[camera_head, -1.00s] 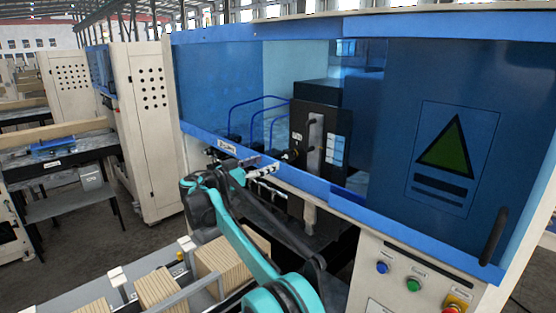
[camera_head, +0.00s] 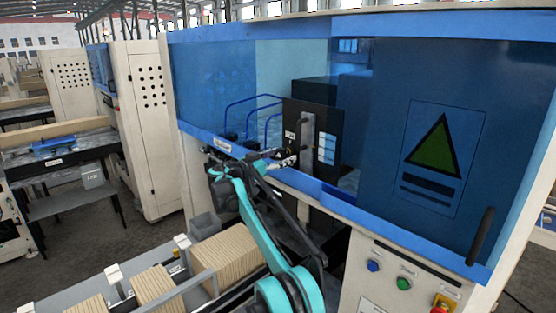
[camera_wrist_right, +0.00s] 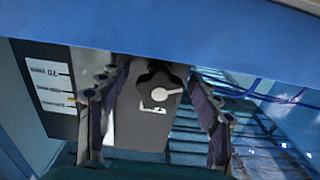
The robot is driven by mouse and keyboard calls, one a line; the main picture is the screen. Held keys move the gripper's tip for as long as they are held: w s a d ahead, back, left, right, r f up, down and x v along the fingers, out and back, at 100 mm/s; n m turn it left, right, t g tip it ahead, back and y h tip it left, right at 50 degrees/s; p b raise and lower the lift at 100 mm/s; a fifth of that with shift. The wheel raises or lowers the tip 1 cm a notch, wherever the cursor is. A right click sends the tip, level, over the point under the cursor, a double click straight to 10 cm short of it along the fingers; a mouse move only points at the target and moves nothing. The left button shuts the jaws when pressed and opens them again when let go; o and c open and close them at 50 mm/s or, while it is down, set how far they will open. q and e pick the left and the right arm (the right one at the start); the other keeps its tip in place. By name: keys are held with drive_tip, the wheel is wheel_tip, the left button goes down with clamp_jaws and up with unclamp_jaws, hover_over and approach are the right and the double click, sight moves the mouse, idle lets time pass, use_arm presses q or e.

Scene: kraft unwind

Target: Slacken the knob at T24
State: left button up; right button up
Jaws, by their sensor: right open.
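In the right wrist view a black lobed knob (camera_wrist_right: 158,76) with a white pointer-like piece across it sits on a grey block (camera_wrist_right: 140,127). A small white mark shows below the knob; I cannot read T24 on it. My right gripper (camera_wrist_right: 160,118) is open, with one finger on each side of the knob and block in this view. I cannot tell whether either finger touches. The knob is not clear there. My left gripper is not in view.
The blue guard edge (camera_wrist_right: 150,40) crosses above the fingers in the wrist view. A white scale plate (camera_wrist_right: 50,83) stands left and blue hoses (camera_wrist_right: 280,97) run right. In the head view, push buttons (camera_head: 403,283) are at lower right and brown stacks (camera_head: 222,250) at lower left.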

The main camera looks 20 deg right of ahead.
drive_tip(key=s+a+r+n+p, duration=0.1)
drive_tip(key=s+a+n, duration=0.2)
drive_tip(key=a+n, duration=0.4)
drive_tip(key=a, duration=0.5)
drive_tip(key=shift+s+n+p, duration=0.3)
drive_tip(key=shift+s, duration=0.05)
drive_tip(key=shift+a, duration=0.1)
